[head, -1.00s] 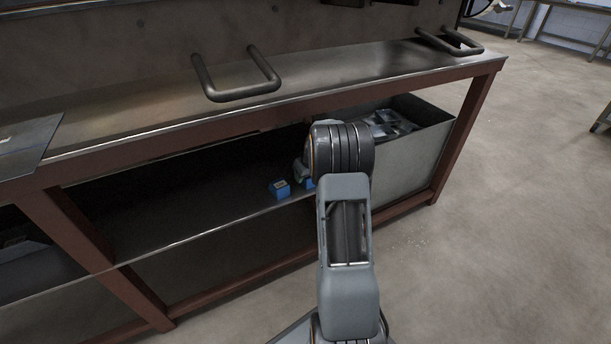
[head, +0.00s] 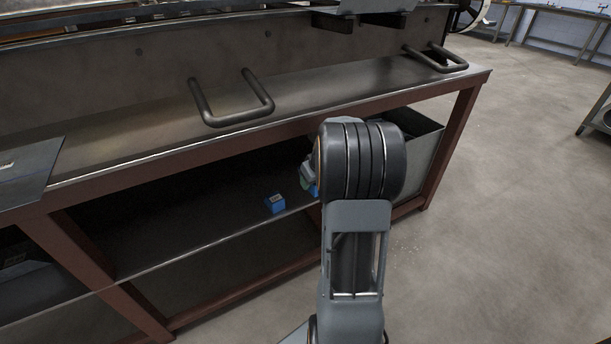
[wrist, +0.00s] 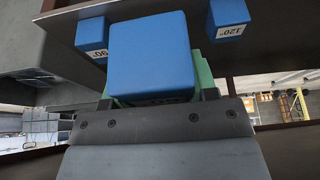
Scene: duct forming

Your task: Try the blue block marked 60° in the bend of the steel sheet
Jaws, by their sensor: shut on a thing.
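In the wrist view my gripper (wrist: 152,92), with green fingers, is shut on a blue block (wrist: 152,50); no mark shows on its visible faces. Behind it are two more blue blocks: one at the left (wrist: 91,36) with an upside-down label that seems to read 90°, and one (wrist: 228,18) labelled 120°. In the head view one blue block (head: 274,203) sits on the lower shelf; my gripper is mostly hidden behind my arm, with a bit of blue beside it. A steel sheet (head: 25,172) lies at the bench's left end; I cannot make out a bend.
The bench top (head: 330,95) lies above the shelf (head: 190,225), with a red-brown frame (head: 110,265). A grey metal bin (head: 425,145) is at the shelf's right end.

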